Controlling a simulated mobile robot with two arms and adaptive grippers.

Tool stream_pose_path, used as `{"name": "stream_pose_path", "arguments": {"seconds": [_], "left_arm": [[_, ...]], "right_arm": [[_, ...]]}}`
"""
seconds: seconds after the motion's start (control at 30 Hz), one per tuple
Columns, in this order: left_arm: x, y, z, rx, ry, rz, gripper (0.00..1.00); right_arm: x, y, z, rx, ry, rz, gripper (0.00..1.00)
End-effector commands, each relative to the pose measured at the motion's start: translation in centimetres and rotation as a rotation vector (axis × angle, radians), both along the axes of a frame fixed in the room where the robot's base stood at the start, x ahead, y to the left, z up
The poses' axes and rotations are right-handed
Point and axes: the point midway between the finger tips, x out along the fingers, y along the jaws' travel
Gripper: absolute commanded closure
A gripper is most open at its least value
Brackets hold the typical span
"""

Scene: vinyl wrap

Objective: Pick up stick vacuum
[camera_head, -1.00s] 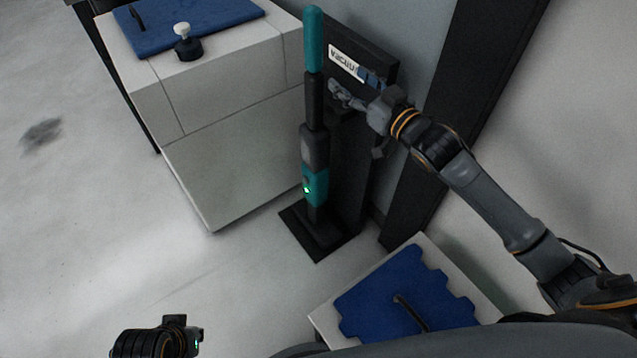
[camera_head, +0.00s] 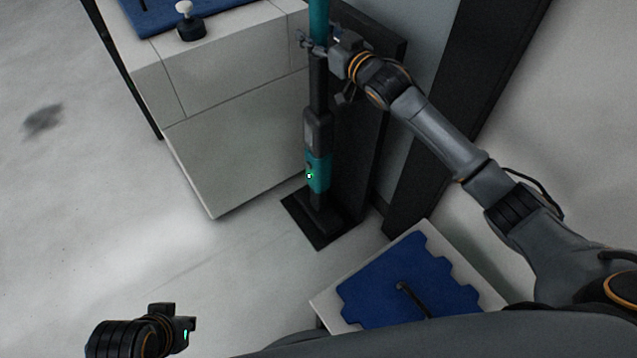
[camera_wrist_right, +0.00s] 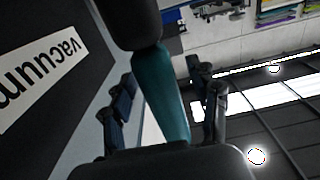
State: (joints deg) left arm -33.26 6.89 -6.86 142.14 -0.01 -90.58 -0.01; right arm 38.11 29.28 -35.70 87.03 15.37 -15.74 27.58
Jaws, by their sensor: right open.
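My right gripper (camera_head: 312,42) is open around the upper part of the vacuum, where teal meets black. Whether the fingers touch it I cannot tell. My left gripper (camera_head: 180,328) is low at the left of the head view, far from the vacuum; its fingers cannot be made out.
A black stand panel (camera_head: 362,130) is right behind the vacuum, with a "vacuum" label (camera_wrist_right: 40,85) in the wrist view. A white cabinet (camera_head: 230,135) with a blue mat stands left. A white table with a blue mat (camera_head: 410,285) is at lower right. The floor at left is clear.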

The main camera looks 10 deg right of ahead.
Motion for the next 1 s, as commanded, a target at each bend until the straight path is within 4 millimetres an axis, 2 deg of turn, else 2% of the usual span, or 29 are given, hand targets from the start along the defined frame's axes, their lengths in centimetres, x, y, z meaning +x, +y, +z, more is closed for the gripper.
{"name": "stream_pose_path", "arguments": {"seconds": [0.23, 0.53, 0.6, 0.87, 1.0], "left_arm": [[0.0, 0.0, 0.0, 0.0, -0.001, 0.0, 1.0], [0.0, 0.0, 0.0, 0.0, -0.001, 0.0, 1.0], [0.0, 0.0, 0.1, 0.0, -0.001, 0.0, 1.0], [0.0, 0.0, 0.1, 0.0, -0.001, 0.0, 1.0], [0.0, 0.0, 0.4, 0.0, -0.001, 0.0, 1.0]], "right_arm": [[0.2, 0.0, 0.0, 0.0, 0.001, -0.001, 0.4], [0.1, 0.0, 0.0, 0.0, 0.001, -0.001, 1.0], [0.2, 0.0, 0.8, 0.003, -0.014, 0.002, 1.0], [0.2, 0.0, 0.8, 0.004, -0.012, 0.002, 1.0], [0.2, 0.0, 1.6, 0.003, -0.014, 0.001, 1.0]]}}
